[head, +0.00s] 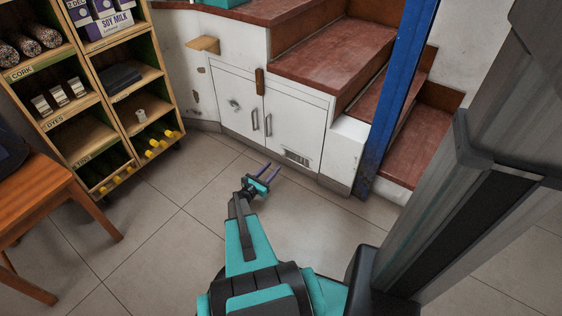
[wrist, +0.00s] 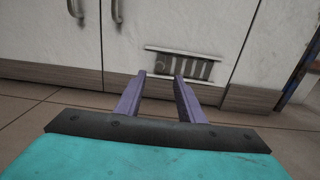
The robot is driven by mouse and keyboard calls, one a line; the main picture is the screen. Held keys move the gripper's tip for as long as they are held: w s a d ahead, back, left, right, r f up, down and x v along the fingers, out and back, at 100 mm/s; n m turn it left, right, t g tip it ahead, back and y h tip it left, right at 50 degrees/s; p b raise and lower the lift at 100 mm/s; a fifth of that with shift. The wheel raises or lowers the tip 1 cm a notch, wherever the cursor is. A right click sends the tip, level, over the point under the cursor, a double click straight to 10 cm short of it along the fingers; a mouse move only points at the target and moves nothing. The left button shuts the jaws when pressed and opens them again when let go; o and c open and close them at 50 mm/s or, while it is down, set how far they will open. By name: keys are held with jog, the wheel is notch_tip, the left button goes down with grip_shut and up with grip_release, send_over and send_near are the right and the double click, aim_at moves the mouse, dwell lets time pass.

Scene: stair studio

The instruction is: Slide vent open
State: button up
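The vent (head: 297,158) is a small slatted grille low on the right white cupboard door under the stairs. In the wrist view the vent (wrist: 182,66) shows dark slots inside a pale frame, straight beyond my fingertips. A lighter plain strip runs along its top edge. My gripper (head: 270,173) is low over the floor in front of the cupboard, with its purple fingers pointing at the door. In the wrist view the fingers of my gripper (wrist: 160,78) are apart with nothing between them. They appear short of the vent and slightly below it.
The cupboard doors have two vertical handles (head: 268,124). A blue post (head: 396,95) stands right of the cupboard beside red steps (head: 333,52). A wooden shelf rack (head: 97,98) and an orange table (head: 43,205) stand at the left. The tiled floor before the cupboard is clear.

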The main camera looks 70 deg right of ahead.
aim_at(283, 156)
jog(key=b+x, duration=0.2)
jog(key=x, duration=0.6)
jog(key=shift+d, duration=0.15)
grip_shut()
